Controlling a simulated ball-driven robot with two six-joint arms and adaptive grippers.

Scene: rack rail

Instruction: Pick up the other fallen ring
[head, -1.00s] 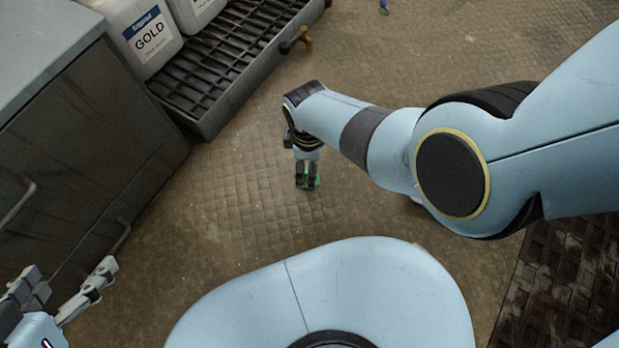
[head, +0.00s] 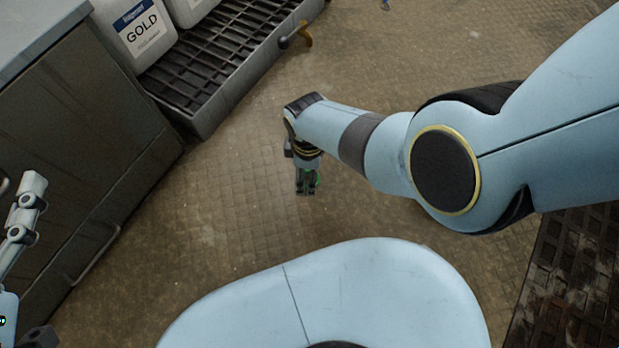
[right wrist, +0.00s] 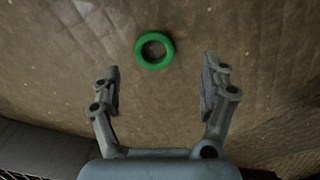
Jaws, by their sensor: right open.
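A green ring (right wrist: 141,52) lies flat on the floor in the right wrist view, ahead of the fingertips and between their lines, a little nearer the left finger. In the head view only a sliver of the ring (head: 317,179) shows beside my right gripper (head: 306,190), which hides the rest. In the right wrist view my right gripper (right wrist: 160,70) is open and empty, its fingers on either side and not touching the ring. Part of my left gripper (head: 24,222) shows at the left edge of the head view, cut off by the frame.
A grey cabinet (head: 85,140) stands at left. A small blue thing (head: 386,4) lies at the top. Floor around the ring is clear.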

